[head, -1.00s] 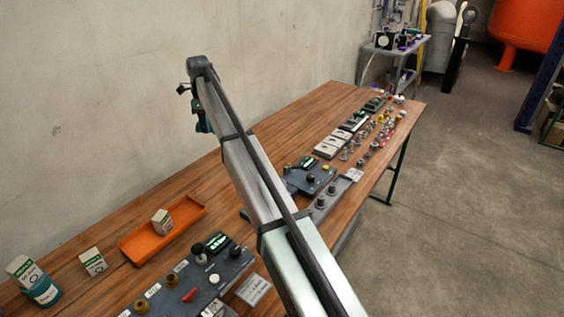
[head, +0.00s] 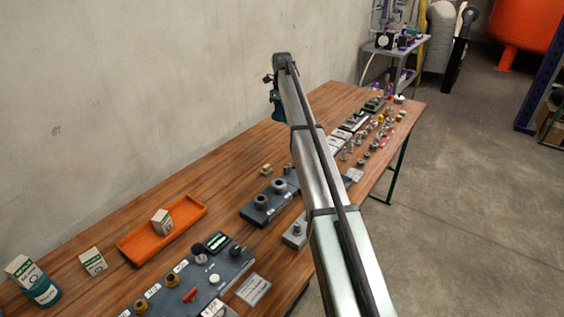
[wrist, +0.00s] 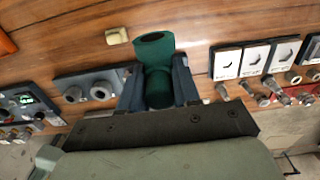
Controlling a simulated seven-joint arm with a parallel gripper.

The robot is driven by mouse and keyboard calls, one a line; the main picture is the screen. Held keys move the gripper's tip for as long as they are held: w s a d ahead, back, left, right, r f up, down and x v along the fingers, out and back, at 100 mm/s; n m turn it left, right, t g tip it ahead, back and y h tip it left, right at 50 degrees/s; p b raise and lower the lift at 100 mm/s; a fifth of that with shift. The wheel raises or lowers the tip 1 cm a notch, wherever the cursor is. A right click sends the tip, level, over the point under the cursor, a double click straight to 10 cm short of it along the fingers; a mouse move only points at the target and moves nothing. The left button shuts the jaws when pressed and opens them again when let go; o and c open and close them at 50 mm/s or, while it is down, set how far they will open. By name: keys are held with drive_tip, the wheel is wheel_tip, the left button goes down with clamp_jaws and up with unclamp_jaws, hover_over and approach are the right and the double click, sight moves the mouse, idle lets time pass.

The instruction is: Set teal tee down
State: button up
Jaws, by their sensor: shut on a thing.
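The teal tee (wrist: 154,48) is in my gripper (wrist: 158,85) in the wrist view, a dark green pipe piece with a round open end pointing away from the wrist. The grey fingers close on it from both sides, and its lower part is hidden between them. In the head view my gripper (head: 277,100) is at the far end of my arm, over the back part of the wooden bench (head: 95,215). Only a small teal patch shows there. I cannot tell how high the tee is above the bench.
A grey block with round fittings (wrist: 92,90) lies left of my gripper. A small tan block (wrist: 117,36) is behind it. White cards (wrist: 226,62) and several metal fittings are to the right. An orange tray (head: 135,250) is farther left. Bare wood lies beyond the tee.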

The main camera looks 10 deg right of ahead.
wheel_tip(320, 180, down, 19)
drive_tip(key=shift+r, duration=0.2)
idle(0.6)
drive_tip(key=shift+f, duration=0.1)
drive_tip(key=o, duration=1.1)
drive_tip(key=shift+c, duration=0.2)
wheel_tip(320, 180, up, 12)
